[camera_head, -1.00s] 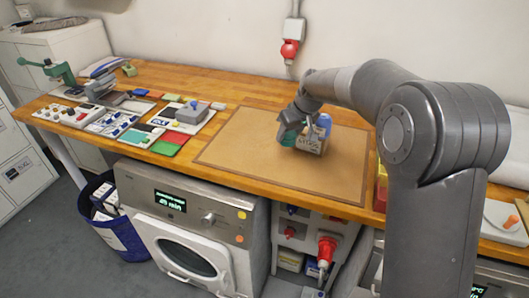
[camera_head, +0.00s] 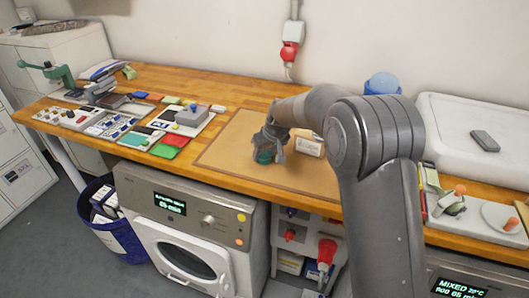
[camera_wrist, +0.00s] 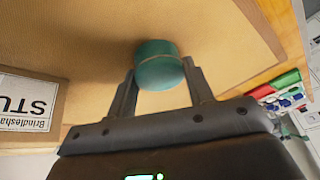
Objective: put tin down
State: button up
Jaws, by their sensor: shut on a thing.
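The tin is a small round teal can. It sits between my gripper's two fingers in the wrist view (camera_wrist: 158,66); in the head view the tin (camera_head: 264,156) shows below the fingers. My gripper (camera_head: 266,149) is shut on it, low over the left-middle part of the brown mat (camera_head: 225,152). I cannot tell whether the tin's base touches the mat.
A cardboard box with a white printed label (camera_head: 309,147) stands on the mat just right of my gripper. Left of the mat are a red pad (camera_head: 175,140), a green pad (camera_head: 164,151) and parts trays. A blue-lidded container (camera_head: 382,83) stands at the back.

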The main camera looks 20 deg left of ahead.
jog(key=shift+f, duration=0.15)
jog(key=o, duration=1)
jog(key=shift+c, duration=0.2)
jog(key=v, duration=1.2)
jog(key=shift+r, duration=0.25)
